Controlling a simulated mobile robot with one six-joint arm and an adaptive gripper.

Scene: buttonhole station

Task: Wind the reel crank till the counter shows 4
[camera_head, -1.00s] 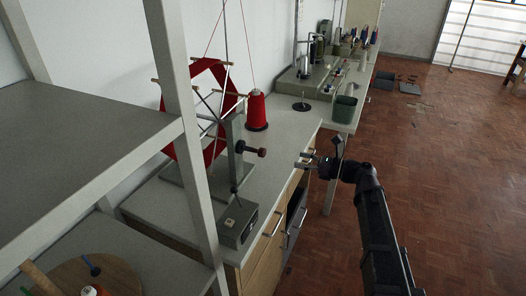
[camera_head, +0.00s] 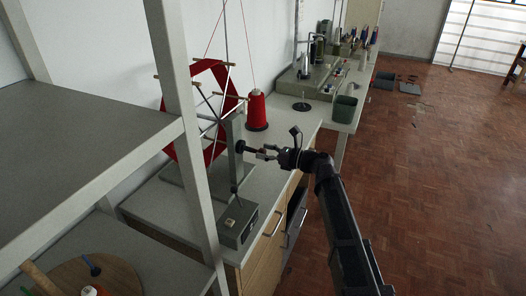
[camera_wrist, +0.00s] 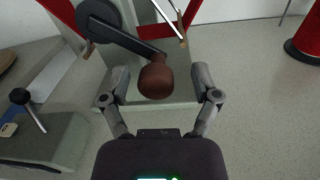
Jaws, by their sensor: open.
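The reel (camera_head: 218,78), wound with red yarn, stands on a grey post on the bench. Its crank arm (camera_wrist: 130,40) runs from a dark hub (camera_wrist: 98,18) to a brown knob (camera_wrist: 156,77). My gripper (camera_head: 266,151) is at the crank, with its fingers open. In the wrist view my gripper (camera_wrist: 160,78) has one finger on each side of the knob, with gaps showing on both sides. A grey box (camera_head: 238,224) with a small black-knobbed lever (camera_wrist: 22,98) sits at the reel's foot. No counter number is readable in either view.
A red thread cone (camera_head: 257,112) stands on the bench behind the crank. A grey shelf rack (camera_head: 182,130) fills the left foreground. A green bin (camera_head: 345,110) and a machine (camera_head: 305,85) stand farther along.

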